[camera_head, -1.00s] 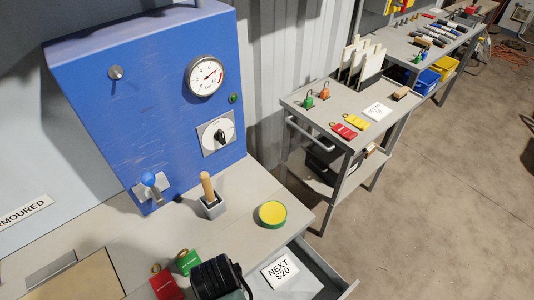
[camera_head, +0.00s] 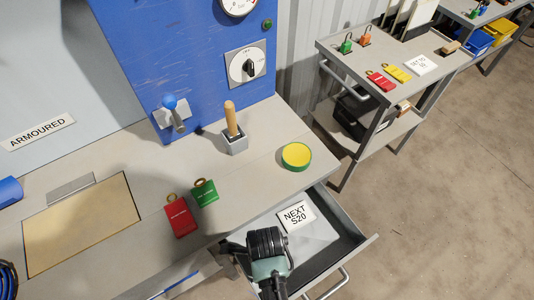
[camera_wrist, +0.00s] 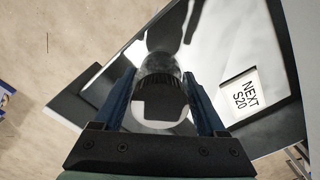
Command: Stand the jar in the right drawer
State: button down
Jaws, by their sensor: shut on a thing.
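My gripper (camera_wrist: 160,92) is shut on a clear, shiny jar (camera_wrist: 158,88) between its two blue fingers in the wrist view. I look down on the jar, so its base and any contact with the drawer floor are hard to tell. The right drawer (camera_head: 345,234) is pulled open below the bench, and my wrist is over its front left part. In the wrist view the drawer (camera_wrist: 262,128) lies under the jar. The jar and fingertips are hidden behind my wrist in the head view.
A white card reading NEXT S20 (camera_head: 296,216) lies at the back of the drawer. A yellow-green round tin (camera_head: 296,156), a wooden-handled tool in a grey block (camera_head: 234,140), and red (camera_head: 180,217) and green (camera_head: 204,193) tags are on the bench. The drawer's right part is clear.

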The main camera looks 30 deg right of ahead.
jog(key=shift+f, duration=1.75)
jog(key=shift+b, duration=0.3)
jog(key=shift+f, duration=0.2)
grip_release()
jog(key=shift+r, duration=0.2)
notch_tip(320, 180, up, 12)
jog(key=shift+r+p, duration=0.1)
jog(key=shift+p, duration=1)
